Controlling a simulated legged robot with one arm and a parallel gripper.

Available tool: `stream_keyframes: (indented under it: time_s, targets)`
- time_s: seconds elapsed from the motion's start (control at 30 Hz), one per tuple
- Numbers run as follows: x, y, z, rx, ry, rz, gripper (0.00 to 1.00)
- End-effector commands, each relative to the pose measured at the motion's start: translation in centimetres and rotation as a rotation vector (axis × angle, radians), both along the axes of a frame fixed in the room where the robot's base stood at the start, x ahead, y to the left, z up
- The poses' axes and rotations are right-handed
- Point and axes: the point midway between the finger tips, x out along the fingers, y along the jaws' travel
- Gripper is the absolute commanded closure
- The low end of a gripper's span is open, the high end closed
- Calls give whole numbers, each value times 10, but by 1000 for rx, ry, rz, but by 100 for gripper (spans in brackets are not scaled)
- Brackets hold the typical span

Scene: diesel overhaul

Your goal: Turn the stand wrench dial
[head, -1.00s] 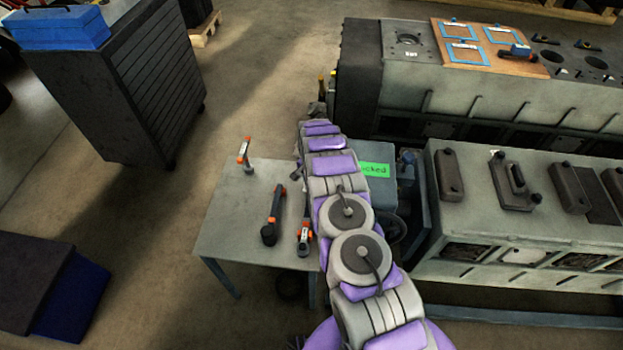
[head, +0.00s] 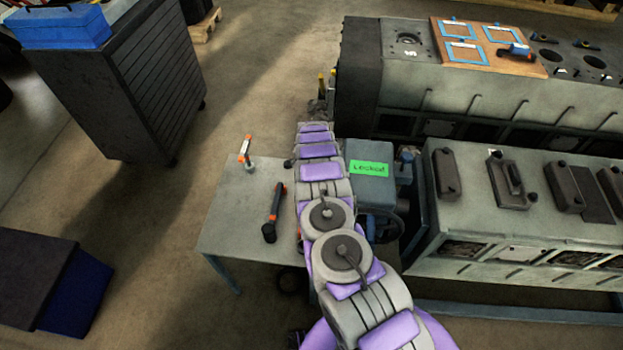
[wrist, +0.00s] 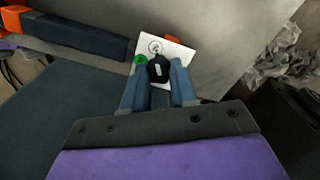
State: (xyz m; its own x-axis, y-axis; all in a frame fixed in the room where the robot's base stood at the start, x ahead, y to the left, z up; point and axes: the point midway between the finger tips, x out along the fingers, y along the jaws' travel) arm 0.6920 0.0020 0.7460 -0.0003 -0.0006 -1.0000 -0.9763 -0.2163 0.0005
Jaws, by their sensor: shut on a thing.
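The black dial (wrist: 160,70) sits on a white plate (wrist: 178,52) in the wrist view, with a printed symbol above it and a green spot (wrist: 141,58) at its left. My gripper (wrist: 160,78) has a blue-grey finger on each side of the dial and is shut on it. A wrench (wrist: 85,36) with a dark blue handle and an orange end lies beside the plate at the upper left. In the head view, my arm hides the dial and the gripper.
A grey table (head: 235,205) holds a dark tool with an orange tip (head: 273,212) and an orange-ended tool (head: 246,150). A green label (head: 369,168) is on a grey-blue box right of my arm. Engine blocks stand at right; a dark cabinet (head: 120,85) stands at left.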

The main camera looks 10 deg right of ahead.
Motion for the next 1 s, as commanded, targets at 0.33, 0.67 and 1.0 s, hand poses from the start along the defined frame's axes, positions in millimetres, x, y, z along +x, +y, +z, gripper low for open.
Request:
stream_keyframes:
  time_s: [0.33,0.67,1.0]
  targets:
    - [0,0,0,0,1,-10,100]
    - [0,0,0,0,1,-9,52]
    - [0,0,2,0,0,-9,47]
